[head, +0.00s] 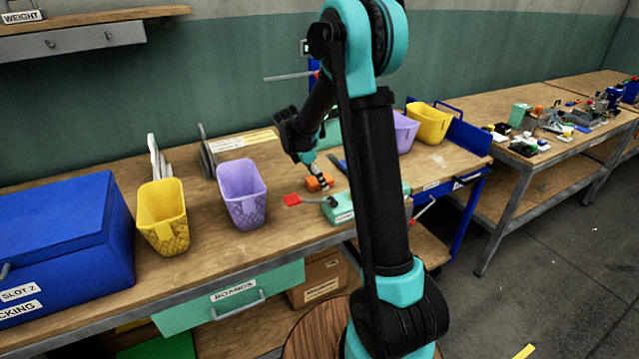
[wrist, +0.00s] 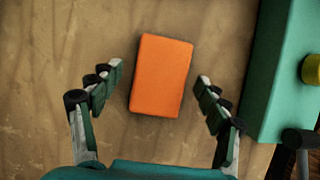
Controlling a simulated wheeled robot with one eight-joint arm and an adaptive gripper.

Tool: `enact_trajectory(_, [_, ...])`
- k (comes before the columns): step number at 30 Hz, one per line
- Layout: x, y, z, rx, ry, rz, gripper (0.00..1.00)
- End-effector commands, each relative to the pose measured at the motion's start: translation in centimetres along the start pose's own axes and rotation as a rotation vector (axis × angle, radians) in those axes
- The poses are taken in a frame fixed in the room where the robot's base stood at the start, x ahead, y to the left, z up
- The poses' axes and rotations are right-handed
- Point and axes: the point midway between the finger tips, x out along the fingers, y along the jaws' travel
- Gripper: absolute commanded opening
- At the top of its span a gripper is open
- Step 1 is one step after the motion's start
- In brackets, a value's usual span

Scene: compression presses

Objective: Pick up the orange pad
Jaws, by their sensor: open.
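The orange pad (wrist: 161,76) lies flat on the wooden bench top, slightly tilted in the wrist view. In the head view the orange pad (head: 319,182) shows as a small block on the bench, partly covered by the fingers. My gripper (wrist: 160,85) is open. Its two fingers stand on either side of the pad's lower half, with a gap on both sides, and I see no contact. In the head view my gripper (head: 322,181) points down over the pad. The exact height of the fingertips above the bench cannot be told.
A teal press base (wrist: 285,75) with a yellow knob (wrist: 312,69) stands right of the pad. A red-ended lever (head: 293,200) lies in front. A purple bin (head: 241,195) and a yellow bin (head: 163,216) stand left. Bare bench surrounds the pad's left side.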

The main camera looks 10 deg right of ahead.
Motion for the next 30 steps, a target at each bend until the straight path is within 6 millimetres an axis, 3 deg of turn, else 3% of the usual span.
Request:
enact_trajectory(3, [0.0,0.0,0.0,0.0,0.0,0.0,0.73])
enact_trajectory(12, [0.0,0.0,0.0,0.0,0.0,0.0,0.36])
enact_trajectory(23, [-0.3,0.0,0.1,0.0,0.0,0.0,0.36])
enact_trajectory(30, [-2.6,0.0,1.1,0.0,0.0,0.0,0.36])
